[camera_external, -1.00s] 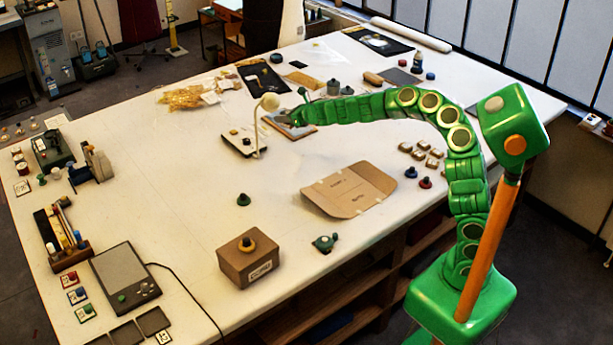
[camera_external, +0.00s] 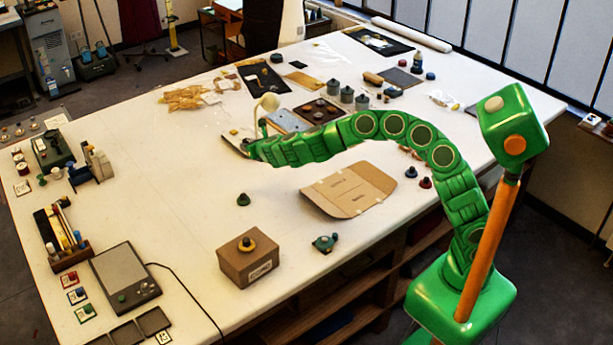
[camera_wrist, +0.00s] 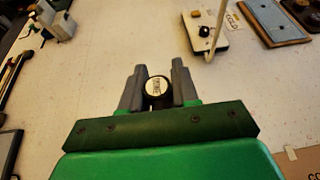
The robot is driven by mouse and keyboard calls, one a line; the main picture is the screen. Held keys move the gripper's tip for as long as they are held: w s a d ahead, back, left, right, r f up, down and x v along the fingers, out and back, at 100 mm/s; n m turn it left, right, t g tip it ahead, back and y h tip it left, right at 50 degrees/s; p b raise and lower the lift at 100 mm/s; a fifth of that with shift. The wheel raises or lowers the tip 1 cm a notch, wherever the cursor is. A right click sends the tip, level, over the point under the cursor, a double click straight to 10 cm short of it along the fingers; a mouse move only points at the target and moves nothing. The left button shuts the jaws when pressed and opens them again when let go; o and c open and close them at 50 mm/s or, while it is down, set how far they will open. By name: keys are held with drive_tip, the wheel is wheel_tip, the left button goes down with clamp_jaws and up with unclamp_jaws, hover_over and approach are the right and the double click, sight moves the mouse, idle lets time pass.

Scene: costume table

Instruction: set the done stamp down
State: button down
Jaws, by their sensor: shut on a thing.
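My gripper (camera_wrist: 157,82) is shut on a dark round-topped stamp in the wrist view. The stamp (camera_wrist: 157,88) has a pale label on its top, and its lettering is too small to read. The stamp stands between the two grey fingers, above or near the white table; the gap beneath it cannot be judged. In the external view my gripper (camera_external: 252,148) is at the end of the green arm, beside the board with the lamp. The held stamp cannot be made out there.
A board (camera_wrist: 206,38) with a lamp stem and a dark knob lies ahead, with a blue-grey plate (camera_wrist: 270,17) to its right. Bare white table lies ahead and left of my gripper. A cardboard sheet (camera_external: 348,190) and a box (camera_external: 248,262) lie nearer the front.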

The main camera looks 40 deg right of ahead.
drive_tip(key=s+a+f, duration=0.1)
drive_tip(key=s+a, duration=0.8)
drive_tip(key=s+a+f, duration=0.1)
drive_tip(key=s+a, duration=0.8)
drive_tip(key=s+a+f, duration=0.1)
drive_tip(key=s+a, duration=0.7)
drive_tip(key=a, duration=0.1)
drive_tip(key=shift+s, duration=0.4)
drive_tip(key=s+a+f, duration=0.1)
drive_tip(key=s+a, duration=0.2)
drive_tip(key=s, duration=0.4)
drive_tip(key=s+a+f, duration=0.1)
drive_tip(key=s+a, duration=0.2)
drive_tip(key=s, duration=0.3)
hover_over(193, 308)
drive_tip(key=shift+s+f, duration=0.1)
drive_tip(key=shift+f, duration=6.3)
drive_tip(key=shift+f, duration=0.15)
drive_tip(key=c, duration=0.8)
unclamp_jaws()
drive_tip(key=shift+c, duration=0.2)
